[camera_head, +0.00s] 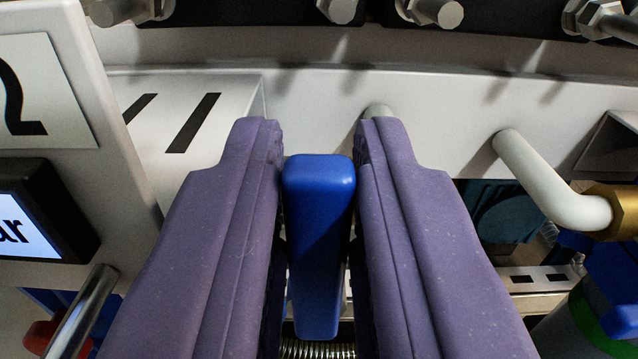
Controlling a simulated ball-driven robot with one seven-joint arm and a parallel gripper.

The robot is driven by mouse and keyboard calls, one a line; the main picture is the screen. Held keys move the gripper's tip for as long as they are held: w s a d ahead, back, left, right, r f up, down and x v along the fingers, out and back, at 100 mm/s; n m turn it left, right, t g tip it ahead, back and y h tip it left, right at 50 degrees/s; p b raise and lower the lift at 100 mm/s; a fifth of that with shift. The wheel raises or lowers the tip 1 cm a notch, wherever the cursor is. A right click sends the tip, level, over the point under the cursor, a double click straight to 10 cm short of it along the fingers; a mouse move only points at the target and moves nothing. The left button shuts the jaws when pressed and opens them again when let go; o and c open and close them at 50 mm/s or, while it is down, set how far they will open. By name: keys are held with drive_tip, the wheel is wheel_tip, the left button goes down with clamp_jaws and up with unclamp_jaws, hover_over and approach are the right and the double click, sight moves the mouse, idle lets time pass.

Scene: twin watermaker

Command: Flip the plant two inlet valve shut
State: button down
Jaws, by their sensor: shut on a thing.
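A blue valve handle (319,240) stands in the middle of the head camera view, its long side running up and down the picture. My gripper (318,160) has its two purple fingers on either side of the handle and is shut on it. The valve body under the handle is mostly hidden by the fingers. A coiled metal spring or hose (318,349) shows just below the handle. I cannot tell from this view which plant the handle belongs to, beyond a partly cut "2" sign (40,95) at the upper left.
A white pipe elbow (550,185) with a brass fitting (612,210) is close on the right. A lit display (25,228) and a metal bar (82,312) are at the left. Bolts (435,12) line the top. A red part (40,336) sits lower left.

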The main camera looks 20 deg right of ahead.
drive_tip(key=c, duration=1.1)
unclamp_jaws()
